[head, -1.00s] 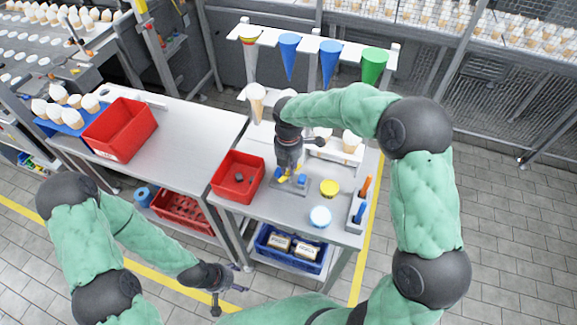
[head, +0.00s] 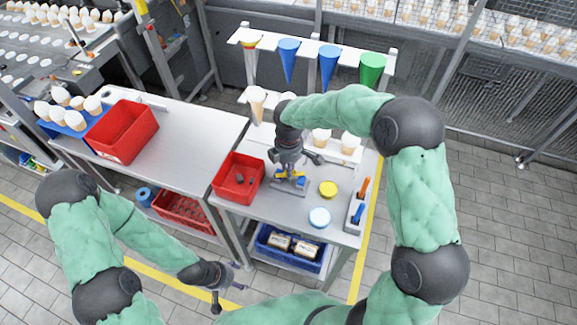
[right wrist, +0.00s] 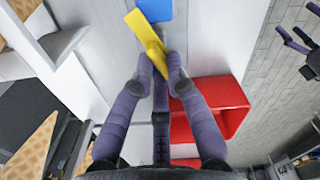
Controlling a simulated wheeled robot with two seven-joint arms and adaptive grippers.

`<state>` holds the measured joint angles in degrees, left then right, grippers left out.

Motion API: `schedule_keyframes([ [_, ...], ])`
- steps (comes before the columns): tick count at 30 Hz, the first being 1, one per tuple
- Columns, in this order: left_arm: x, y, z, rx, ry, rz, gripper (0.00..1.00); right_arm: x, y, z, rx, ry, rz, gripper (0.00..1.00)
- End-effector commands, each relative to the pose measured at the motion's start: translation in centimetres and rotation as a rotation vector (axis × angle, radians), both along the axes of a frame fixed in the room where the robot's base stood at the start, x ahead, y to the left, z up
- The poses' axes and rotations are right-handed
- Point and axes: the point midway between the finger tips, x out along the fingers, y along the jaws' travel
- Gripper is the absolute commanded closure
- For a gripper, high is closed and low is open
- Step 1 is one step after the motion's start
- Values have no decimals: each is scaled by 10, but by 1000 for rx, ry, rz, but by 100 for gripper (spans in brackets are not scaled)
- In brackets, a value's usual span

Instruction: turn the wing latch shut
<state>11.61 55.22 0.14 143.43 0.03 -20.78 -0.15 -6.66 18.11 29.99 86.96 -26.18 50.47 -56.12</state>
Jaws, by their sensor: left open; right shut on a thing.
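The wing latch has a yellow wing (right wrist: 150,42) and a blue part (right wrist: 155,10) in the right wrist view. In the head view it sits on a small grey plate (head: 287,190) on the nearer table, mostly hidden under my right gripper (head: 288,172). The fingertips of my right gripper, also in the right wrist view (right wrist: 160,62), are shut on the yellow wing. The wing lies aslant to the blue part; whether the latch is fully shut I cannot tell. My left gripper (head: 232,284) is open and empty, low in front of the tables.
A red bin (head: 221,186) with small dark pieces stands just left of the latch. A yellow round (head: 328,189), a white-blue round (head: 319,217) and a tool holder (head: 354,214) stand to the right. A rack with coloured cones (head: 328,66) is behind.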

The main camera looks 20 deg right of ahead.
Motion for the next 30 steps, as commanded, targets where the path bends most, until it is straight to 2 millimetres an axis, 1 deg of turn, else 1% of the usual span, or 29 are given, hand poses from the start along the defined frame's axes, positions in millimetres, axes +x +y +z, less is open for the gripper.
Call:
schedule_keyframes([
  [6,0,0,2,0,0,0,32,1,-1,0,0,-1,-185,100],
  [15,0,0,3,0,0,0,32,1,-2,0,1,-1,-365,100],
  [22,0,0,3,0,0,0,32,1,-2,0,1,-1,-430,100],
  [30,0,0,3,0,0,0,32,1,-2,0,1,-1,-447,100],
])
